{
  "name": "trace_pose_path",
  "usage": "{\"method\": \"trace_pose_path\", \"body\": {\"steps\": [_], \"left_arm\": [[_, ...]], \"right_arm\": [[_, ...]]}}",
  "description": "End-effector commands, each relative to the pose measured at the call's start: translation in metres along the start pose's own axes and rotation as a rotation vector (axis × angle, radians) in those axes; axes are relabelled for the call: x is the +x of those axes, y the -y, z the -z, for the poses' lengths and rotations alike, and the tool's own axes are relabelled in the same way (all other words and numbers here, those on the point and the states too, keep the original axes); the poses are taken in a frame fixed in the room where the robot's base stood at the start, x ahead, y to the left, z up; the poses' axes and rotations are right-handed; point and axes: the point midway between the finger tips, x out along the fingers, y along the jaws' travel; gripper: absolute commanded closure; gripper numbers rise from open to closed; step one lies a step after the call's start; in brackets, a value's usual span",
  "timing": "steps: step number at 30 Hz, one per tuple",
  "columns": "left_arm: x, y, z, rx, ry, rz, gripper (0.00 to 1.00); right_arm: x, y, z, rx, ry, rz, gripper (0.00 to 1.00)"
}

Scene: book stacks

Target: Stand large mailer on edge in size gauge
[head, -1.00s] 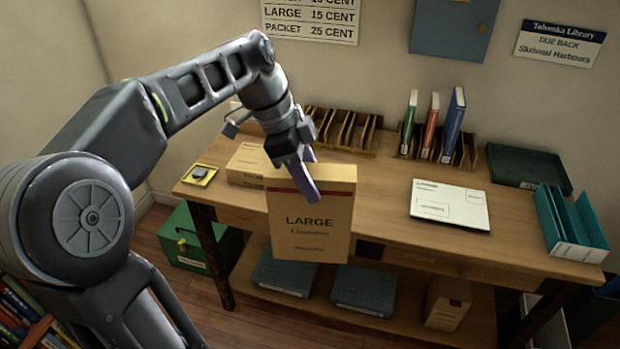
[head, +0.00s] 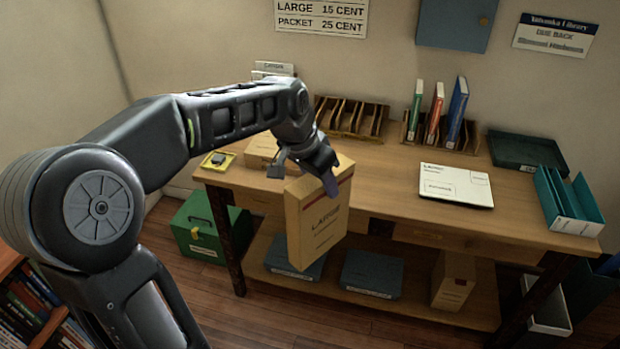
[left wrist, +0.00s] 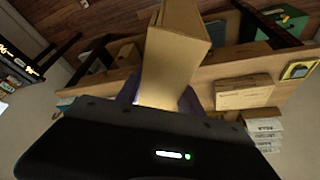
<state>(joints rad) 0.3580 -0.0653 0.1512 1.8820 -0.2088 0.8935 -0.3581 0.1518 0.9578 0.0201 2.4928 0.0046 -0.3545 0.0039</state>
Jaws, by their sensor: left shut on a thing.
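My left gripper (head: 328,184) is shut on the top edge of a tan mailer (head: 320,220) with a red stripe and the word LARGE. The mailer hangs upright, its face turned at an angle, in front of the table's front edge. In the left wrist view, the mailer (left wrist: 175,60) sits between the purple fingers of the gripper (left wrist: 160,98). I cannot tell for sure which thing is the size gauge. A teal open-topped holder with upright walls (head: 568,205) stands at the table's right end. My right gripper is not in view.
On the wooden table (head: 385,190) lie a white flat mailer (head: 456,186), a tan packet (head: 262,150) and a dark green tray (head: 527,150). A slotted wooden rack (head: 350,118) and a rack with upright books (head: 437,125) stand behind. The table's middle has bare room.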

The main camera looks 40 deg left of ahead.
Motion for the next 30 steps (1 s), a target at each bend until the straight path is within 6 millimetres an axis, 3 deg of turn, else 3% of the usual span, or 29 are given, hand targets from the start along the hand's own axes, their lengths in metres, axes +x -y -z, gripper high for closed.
{"method": "trace_pose_path", "body": {"steps": [8, 12, 18, 22, 30], "left_arm": [[0.048, -0.036, 0.035, -0.169, -0.002, 0.071, 1.0], [0.074, -0.071, 0.051, -0.193, -0.002, 0.079, 1.0], [0.095, -0.111, 0.061, -0.175, -0.003, 0.072, 1.0], [0.101, -0.123, 0.063, -0.166, -0.004, 0.068, 1.0], [0.101, -0.124, 0.064, -0.165, -0.004, 0.068, 1.0]], "right_arm": [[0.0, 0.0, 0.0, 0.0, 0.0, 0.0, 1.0], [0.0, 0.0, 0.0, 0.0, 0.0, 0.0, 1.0], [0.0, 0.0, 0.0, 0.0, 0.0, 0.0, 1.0], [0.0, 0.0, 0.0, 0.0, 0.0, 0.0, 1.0], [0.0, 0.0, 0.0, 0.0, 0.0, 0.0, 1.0]]}}
